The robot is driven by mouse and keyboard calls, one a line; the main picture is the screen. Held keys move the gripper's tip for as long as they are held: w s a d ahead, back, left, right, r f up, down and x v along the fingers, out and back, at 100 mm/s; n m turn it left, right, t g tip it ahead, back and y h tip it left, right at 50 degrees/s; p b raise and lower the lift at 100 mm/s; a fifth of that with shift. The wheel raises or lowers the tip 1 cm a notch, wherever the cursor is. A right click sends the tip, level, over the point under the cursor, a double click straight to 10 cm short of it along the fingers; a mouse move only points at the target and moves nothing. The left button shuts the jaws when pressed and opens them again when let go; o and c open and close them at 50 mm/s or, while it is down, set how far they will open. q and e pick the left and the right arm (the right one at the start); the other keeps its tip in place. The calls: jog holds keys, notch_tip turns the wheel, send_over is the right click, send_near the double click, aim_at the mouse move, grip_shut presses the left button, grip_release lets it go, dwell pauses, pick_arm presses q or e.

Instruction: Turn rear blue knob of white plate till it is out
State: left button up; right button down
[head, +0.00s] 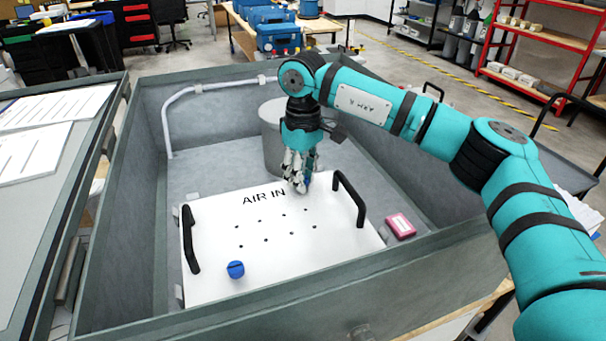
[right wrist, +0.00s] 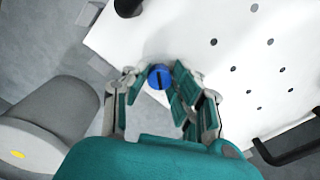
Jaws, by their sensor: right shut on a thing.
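The white plate (head: 270,238) lies in the grey bin, with "AIR IN" lettering, several small holes and two black handles. Its front blue knob (head: 235,269) sits near the plate's front left. The rear blue knob (right wrist: 159,76) shows between the fingertips of my right gripper (right wrist: 161,82) in the right wrist view, with a dark slot across its top. In the head view my right gripper (head: 297,184) points down at the plate's rear edge and mostly hides this knob. The right gripper is shut on the rear knob. My left gripper is not in view.
A grey cylinder (head: 272,135) stands behind the plate, close to the right gripper. A pink box (head: 400,226) lies right of the plate. The bin's high grey walls (head: 300,287) surround everything. A pale pipe (head: 205,87) runs along the back left wall.

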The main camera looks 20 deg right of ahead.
jog(key=shift+s+f+n, duration=0.15)
jog(key=shift+f+n, duration=0.2)
jog(key=shift+n, duration=0.15)
jog(key=c, duration=1.1)
grip_release()
jog(key=shift+r, duration=0.15)
jog(key=shift+r, duration=0.1)
jog(key=r, duration=1.1)
jog(key=shift+w+r, duration=0.2)
jog(key=shift+r, duration=0.2)
